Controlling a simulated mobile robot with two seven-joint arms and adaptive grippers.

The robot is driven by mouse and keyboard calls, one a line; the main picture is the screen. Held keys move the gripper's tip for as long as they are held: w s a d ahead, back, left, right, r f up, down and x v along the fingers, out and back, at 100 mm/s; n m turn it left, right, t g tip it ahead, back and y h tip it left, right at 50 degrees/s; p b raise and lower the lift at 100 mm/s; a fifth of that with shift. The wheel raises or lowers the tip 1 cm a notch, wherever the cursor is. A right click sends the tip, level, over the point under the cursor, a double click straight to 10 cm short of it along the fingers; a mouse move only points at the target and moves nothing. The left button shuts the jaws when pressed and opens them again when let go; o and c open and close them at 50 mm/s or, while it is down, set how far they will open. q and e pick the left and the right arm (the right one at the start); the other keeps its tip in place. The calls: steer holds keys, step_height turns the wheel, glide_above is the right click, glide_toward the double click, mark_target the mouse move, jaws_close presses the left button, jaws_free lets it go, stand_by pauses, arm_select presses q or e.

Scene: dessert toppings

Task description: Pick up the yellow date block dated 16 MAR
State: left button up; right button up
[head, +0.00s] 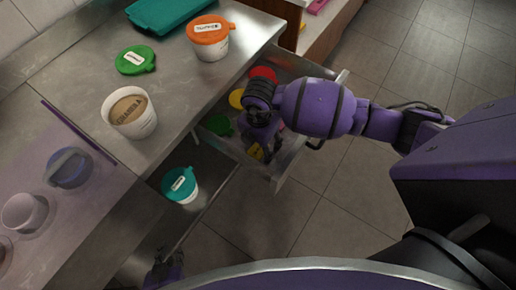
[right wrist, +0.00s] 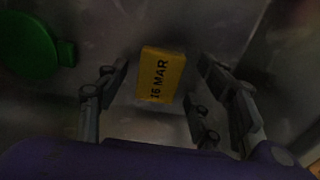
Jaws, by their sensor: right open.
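The yellow date block (right wrist: 161,75) reads 16 MAR and lies on the metal floor of the open drawer (head: 284,170). In the head view it is a small yellow patch (head: 256,152) mostly hidden by my right gripper. My right gripper (head: 260,143) reaches down into the drawer. In the right wrist view its fingers (right wrist: 162,82) are open, one side left of the block and the other right of it, with visible gaps. My left gripper (head: 165,270) is at the bottom edge of the head view, dark and partly cut off; its jaws are unclear.
A green lid (right wrist: 28,45) lies left of the block in the drawer; red (head: 264,74) and yellow (head: 237,98) round lids are there too. The drawer walls are close around my gripper. The counter holds an orange-lidded cup (head: 211,40) and a granola cup (head: 130,112). A teal-lidded cup (head: 181,185) stands lower.

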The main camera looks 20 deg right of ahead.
steer(key=shift+c, duration=0.5)
steer(key=c, duration=1.1)
steer(key=shift+r, duration=0.15)
